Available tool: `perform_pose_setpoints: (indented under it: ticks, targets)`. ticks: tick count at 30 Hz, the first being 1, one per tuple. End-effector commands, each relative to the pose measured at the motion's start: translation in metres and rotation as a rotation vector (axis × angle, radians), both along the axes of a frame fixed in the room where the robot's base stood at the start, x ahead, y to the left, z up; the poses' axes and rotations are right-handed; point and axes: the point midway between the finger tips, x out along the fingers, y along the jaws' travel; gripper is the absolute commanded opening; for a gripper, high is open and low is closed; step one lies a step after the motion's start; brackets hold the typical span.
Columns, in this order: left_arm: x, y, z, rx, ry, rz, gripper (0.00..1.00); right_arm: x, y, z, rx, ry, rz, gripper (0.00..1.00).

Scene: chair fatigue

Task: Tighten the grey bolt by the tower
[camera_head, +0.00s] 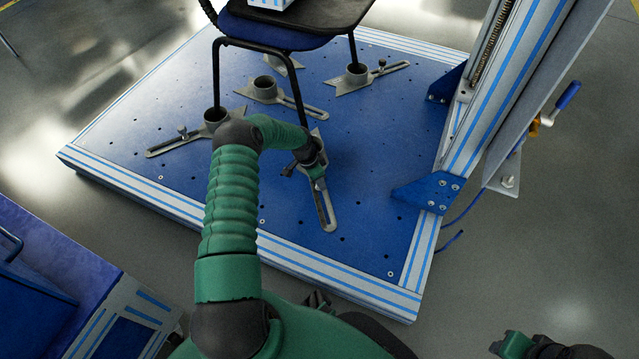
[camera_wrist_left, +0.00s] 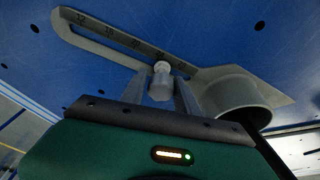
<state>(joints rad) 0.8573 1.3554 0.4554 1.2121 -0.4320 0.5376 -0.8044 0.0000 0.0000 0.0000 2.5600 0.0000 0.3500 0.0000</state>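My left gripper (camera_head: 318,182) reaches down to the slotted grey bracket (camera_head: 327,212) at the front of the blue plate. In the left wrist view its two fingers (camera_wrist_left: 161,88) stand open on either side of a grey bolt (camera_wrist_left: 161,72). The bolt stands at the slot, beside the bracket's round cup (camera_wrist_left: 235,100). Whether the fingers touch it is unclear. In the head view the gripper mostly hides this bolt. Another grey bolt (camera_head: 382,64) stands on the bracket nearer the tower (camera_head: 510,85). My right gripper (camera_head: 510,345) is partly in view at the bottom right, its opening unclear.
A chair (camera_head: 280,35) stands on the blue plate (camera_head: 375,170), its legs at cupped brackets. A left bracket (camera_head: 175,140) also carries a bolt. The tower's blue foot (camera_head: 430,192) is to the right. A blue cabinet (camera_head: 50,265) stands at the lower left.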

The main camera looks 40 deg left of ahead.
Motion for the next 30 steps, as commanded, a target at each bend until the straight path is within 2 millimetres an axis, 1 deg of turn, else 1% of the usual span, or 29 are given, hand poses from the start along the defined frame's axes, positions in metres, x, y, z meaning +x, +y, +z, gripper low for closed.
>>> perform_pose_setpoints:
  ticks: [1,3,12,14,21,24,30]
  targets:
    - [0.0,0.0,0.0,0.0,0.0,0.001,0.45,0.0,0.0,0.0,0.0,0.0,0.0,0.36]
    - [0.0,0.0,0.0,0.0,-0.001,0.001,0.53,0.0,0.0,0.0,0.0,0.0,0.0,0.36]
    - [0.001,0.0,0.002,0.001,-0.003,0.013,0.53,0.0,0.0,0.002,0.0,0.0,0.0,0.36]
    - [0.001,-0.001,0.004,0.001,-0.001,0.046,0.53,0.0,0.0,0.008,0.0,0.0,0.0,0.36]
    - [0.001,-0.001,0.005,0.005,-0.002,0.28,0.53,0.0,0.0,0.028,0.0,0.0,0.0,0.36]
    - [0.002,-0.001,0.003,0.004,-0.003,0.342,0.53,0.0,0.0,0.03,0.0,0.0,0.0,0.36]
    - [0.002,0.0,0.001,0.002,-0.004,0.356,0.53,0.0,0.0,0.028,0.0,0.0,0.0,0.36]
